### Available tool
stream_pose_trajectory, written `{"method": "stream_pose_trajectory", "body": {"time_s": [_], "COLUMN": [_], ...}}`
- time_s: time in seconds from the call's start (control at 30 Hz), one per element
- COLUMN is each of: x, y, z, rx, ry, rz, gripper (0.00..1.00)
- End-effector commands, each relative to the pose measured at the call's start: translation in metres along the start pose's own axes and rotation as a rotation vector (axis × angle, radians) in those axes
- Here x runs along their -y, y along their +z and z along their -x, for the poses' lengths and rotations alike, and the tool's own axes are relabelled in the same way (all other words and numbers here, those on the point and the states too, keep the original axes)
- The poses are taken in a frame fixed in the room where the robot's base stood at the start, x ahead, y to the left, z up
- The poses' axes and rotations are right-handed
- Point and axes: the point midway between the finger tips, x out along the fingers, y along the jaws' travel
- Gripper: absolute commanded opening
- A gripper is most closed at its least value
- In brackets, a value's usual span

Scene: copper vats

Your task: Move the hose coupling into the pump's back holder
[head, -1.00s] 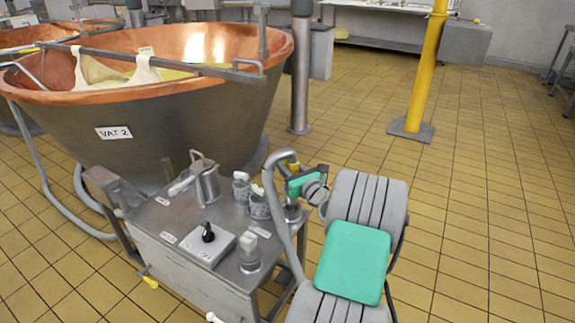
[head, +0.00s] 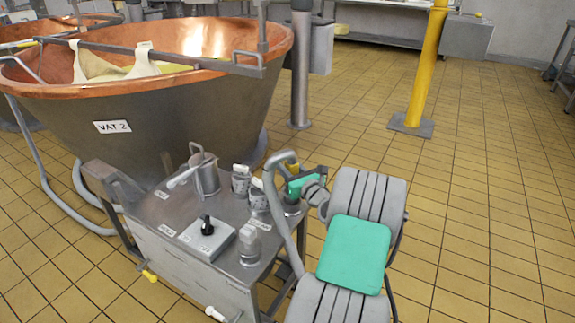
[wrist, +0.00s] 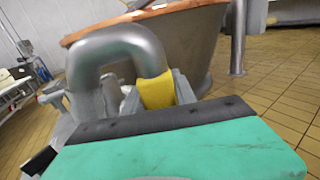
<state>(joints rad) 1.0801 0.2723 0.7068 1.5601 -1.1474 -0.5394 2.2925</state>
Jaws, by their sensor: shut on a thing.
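The grey hose (head: 268,182) rises beside my arm and bends over at the top. Its bend ends in a yellow part (head: 291,158), which I take as part of the hose coupling. The bend (wrist: 118,48) and the yellow end (wrist: 155,90) fill the middle of the wrist view. My gripper (head: 298,186), with green sides, is shut on the coupling at the cart's right rear corner. The grip itself is mostly hidden. A grey cup (head: 292,206) shows just below the gripper; I cannot tell whether the coupling touches it. I cannot tell which fitting is the back holder.
The steel pump cart (head: 215,265) carries a lidded jug (head: 205,175), cups (head: 241,180) (head: 258,198), a front fitting (head: 249,247) and a switch box (head: 207,238). The copper vat (head: 170,125) stands behind. A yellow post (head: 427,70) is at the back right; the right floor is clear.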

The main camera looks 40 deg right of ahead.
Motion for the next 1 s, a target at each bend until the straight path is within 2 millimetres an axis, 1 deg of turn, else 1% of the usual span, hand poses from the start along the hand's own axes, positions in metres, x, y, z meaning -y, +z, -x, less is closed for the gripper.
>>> {"method": "stream_pose_trajectory", "body": {"time_s": [0.57,1.0], "x": [0.0,0.0], "y": [-0.017,-0.018], "z": [0.0,0.0], "rx": [0.004,0.004], "ry": [0.001,0.001], "rz": [0.001,0.001], "gripper": [0.0,0.0]}}
